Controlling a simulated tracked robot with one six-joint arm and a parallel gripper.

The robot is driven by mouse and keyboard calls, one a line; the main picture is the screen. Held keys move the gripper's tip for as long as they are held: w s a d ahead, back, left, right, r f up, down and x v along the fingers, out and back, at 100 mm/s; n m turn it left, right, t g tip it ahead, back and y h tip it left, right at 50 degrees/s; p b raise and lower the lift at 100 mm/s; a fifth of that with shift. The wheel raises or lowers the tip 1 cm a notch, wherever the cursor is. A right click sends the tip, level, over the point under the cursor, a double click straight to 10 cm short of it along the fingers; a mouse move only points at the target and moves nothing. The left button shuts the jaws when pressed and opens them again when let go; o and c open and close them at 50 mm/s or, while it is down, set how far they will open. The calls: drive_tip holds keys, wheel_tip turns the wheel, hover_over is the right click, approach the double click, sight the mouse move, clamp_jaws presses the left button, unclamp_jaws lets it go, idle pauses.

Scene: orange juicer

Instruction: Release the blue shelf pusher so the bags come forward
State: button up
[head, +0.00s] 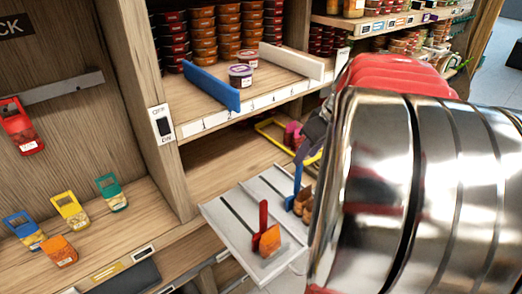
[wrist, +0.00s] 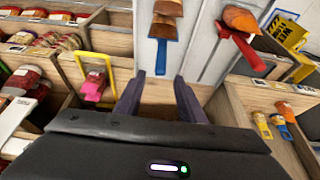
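The blue shelf pusher (head: 297,186) stands upright in a slot of the pale sliding tray (head: 222,222), with brown bags (head: 304,201) beside it. In the wrist view the blue pusher (wrist: 162,30) and brown bags (wrist: 167,8) lie ahead of the fingers. My gripper (wrist: 160,98) is open, with its two dark fingers apart and nothing seen between them. The pusher's blue handle points towards the gap between the fingertips, and I cannot tell whether they touch. In the head view my metal arm hides most of the gripper.
A red pusher (head: 263,226) and orange bag (head: 271,241) share the tray. A blue divider (head: 211,85) and small tubs (head: 241,74) are on the shelf above. A yellow-handled frame (wrist: 98,68) with a pink item is left of the fingers. A wooden post (head: 150,110) stands left.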

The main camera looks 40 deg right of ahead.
drive_tip(key=x, duration=1)
drive_tip(key=shift+c, duration=0.5)
clamp_jaws()
